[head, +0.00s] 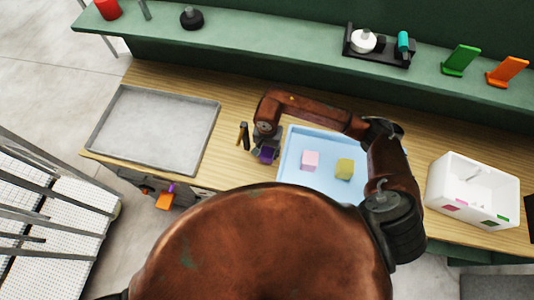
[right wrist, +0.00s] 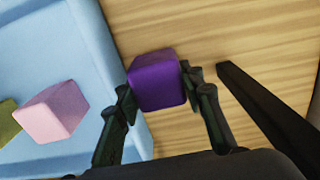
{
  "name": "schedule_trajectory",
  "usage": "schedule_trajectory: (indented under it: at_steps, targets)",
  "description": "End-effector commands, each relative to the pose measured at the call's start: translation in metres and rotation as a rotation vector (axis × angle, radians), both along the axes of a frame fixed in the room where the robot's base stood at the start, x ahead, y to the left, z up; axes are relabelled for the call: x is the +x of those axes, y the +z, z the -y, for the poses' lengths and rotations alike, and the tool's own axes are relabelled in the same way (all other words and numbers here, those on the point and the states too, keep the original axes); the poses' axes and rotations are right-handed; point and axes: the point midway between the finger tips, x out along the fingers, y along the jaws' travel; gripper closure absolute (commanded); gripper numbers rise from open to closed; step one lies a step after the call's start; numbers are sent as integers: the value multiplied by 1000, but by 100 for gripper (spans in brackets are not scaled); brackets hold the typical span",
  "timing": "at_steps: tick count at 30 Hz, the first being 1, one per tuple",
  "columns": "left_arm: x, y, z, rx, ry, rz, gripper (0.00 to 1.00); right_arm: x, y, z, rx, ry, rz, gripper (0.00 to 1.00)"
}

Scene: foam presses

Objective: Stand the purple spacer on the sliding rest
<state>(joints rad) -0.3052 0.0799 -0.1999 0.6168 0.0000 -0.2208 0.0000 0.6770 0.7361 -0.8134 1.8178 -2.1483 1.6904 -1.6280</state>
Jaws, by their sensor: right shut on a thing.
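The purple spacer (head: 266,154) is a small block at the left edge of the blue tray (head: 284,165). My right gripper (right wrist: 157,90) is shut on it, with one dark finger on each side; the spacer also shows in the right wrist view (right wrist: 155,80). It is over the wooden bench beside the tray's rim; its height above the bench is hard to tell. I cannot make out for sure which thing is the sliding rest. My left gripper is not in view.
A pink block (head: 310,160) and a yellow-green block (head: 344,168) lie in the blue tray. A dark, thin piece (head: 243,135) stands close left of my right gripper. A grey tray (head: 157,130) at left is empty. A white bin (head: 470,190) stands at right. A green shelf runs behind.

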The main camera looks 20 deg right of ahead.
Motion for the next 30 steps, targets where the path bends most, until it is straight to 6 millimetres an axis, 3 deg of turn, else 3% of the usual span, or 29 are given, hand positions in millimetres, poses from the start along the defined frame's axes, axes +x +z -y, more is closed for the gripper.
schedule_trajectory:
  at_steps: [6,13,25,26,30]
  targets:
    - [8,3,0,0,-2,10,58,11,-14,0,0,-1,-2,90]
    - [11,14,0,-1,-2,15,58,10,-40,0,1,1,-1,90]
    - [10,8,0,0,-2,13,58,11,-46,1,-1,2,2,90]
    - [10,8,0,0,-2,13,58,11,-46,1,-1,1,2,63]
    - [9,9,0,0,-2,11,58,10,-45,0,-1,1,1,54]
